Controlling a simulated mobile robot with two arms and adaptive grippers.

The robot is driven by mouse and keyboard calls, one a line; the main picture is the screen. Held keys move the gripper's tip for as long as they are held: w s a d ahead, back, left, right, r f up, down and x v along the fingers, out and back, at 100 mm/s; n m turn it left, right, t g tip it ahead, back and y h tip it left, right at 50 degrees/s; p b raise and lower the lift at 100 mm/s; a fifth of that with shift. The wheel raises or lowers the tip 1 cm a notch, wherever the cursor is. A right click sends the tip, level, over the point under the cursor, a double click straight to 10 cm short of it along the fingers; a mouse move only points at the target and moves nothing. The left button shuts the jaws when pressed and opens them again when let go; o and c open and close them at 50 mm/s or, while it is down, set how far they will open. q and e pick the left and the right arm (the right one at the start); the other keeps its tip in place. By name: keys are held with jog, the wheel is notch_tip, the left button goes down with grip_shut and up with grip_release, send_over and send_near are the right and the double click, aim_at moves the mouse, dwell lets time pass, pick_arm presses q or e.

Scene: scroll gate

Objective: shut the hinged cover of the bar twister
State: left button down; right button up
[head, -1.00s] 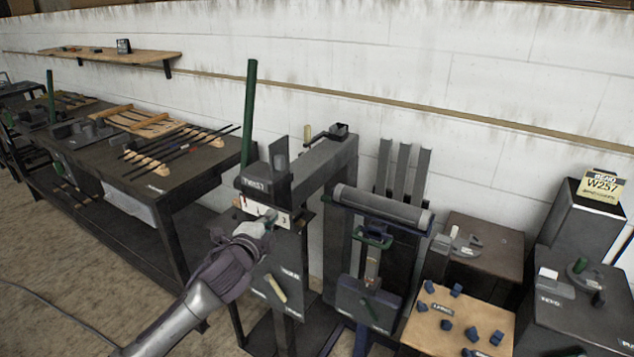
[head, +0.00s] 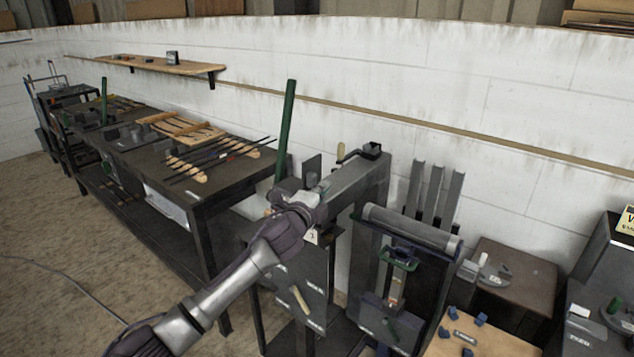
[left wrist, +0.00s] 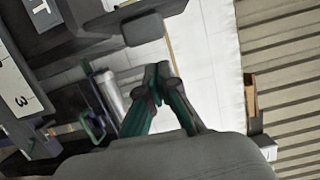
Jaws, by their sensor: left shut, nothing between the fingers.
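My left gripper (head: 322,192) is at the twister's head, in front of the plate's lower part, and hides much of the head. I cannot tell whether it touches the plate. In the left wrist view the green fingers (left wrist: 160,75) are together and empty, below a dark grey block (left wrist: 143,29). My right gripper is not in view.
A workbench (head: 205,195) with bars and wooden-handled tools is at the left. A machine with a grey roller (head: 410,228) stands right of the twister; its roller also shows in the left wrist view (left wrist: 107,88). The wall (head: 330,75) is behind.

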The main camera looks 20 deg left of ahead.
pick_arm(q)
jog(key=shift+w+a+r, duration=0.1)
jog(key=shift+w+a, duration=0.1)
jog(key=shift+a, duration=0.75)
jog(key=shift+d, duration=0.1)
